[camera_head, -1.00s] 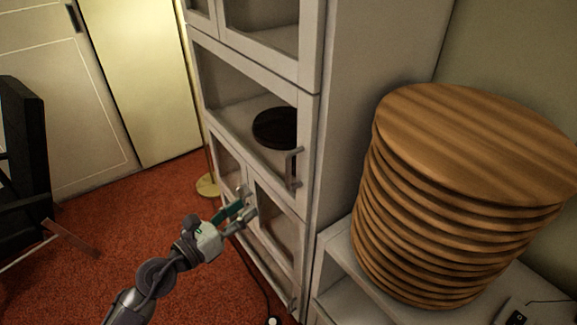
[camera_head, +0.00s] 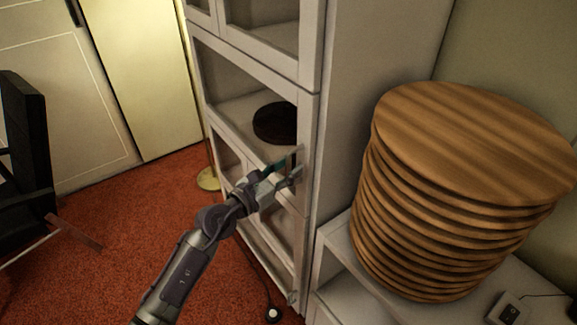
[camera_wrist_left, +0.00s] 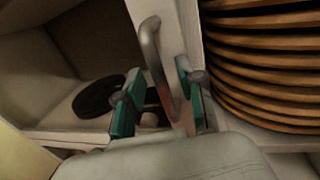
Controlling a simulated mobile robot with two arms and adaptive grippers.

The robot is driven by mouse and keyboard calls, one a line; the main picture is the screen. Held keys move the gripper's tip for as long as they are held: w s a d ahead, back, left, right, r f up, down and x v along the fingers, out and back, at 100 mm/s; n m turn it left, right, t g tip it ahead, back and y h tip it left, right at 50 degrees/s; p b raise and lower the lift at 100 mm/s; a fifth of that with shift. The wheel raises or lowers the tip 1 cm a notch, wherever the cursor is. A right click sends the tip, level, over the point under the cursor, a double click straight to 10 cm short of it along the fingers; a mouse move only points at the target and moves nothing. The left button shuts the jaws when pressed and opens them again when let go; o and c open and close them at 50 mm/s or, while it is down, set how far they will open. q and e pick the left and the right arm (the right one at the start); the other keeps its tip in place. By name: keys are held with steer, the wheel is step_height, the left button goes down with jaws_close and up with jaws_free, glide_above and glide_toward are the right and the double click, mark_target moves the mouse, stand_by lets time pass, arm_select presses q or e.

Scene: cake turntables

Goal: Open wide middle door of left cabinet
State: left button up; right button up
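The left cabinet (camera_head: 345,100) is tall and white. Its wide middle door (camera_head: 303,122), a white frame around a glass pane, looks closed. A dark round disc (camera_head: 275,123) shows behind the pane, and also in the left wrist view (camera_wrist_left: 98,97). My left gripper (camera_head: 284,170) is at the door's right edge, by the upright metal handle. In the left wrist view the handle (camera_wrist_left: 153,48) stands between the two spread green-padded fingers (camera_wrist_left: 158,92). I cannot tell whether either finger touches it. The fingers hide part of the handle in the head view. My right gripper is out of view.
A stack of round wooden boards (camera_head: 450,200) stands on a low white unit (camera_head: 345,265) right of the cabinet. A black chair (camera_head: 25,150) is at the far left. A thin stand (camera_head: 208,178) is beside the cabinet.

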arm_select(q)
steer(key=shift+w+d, duration=0.2)
jaws_close()
steer(key=shift+a, duration=0.1)
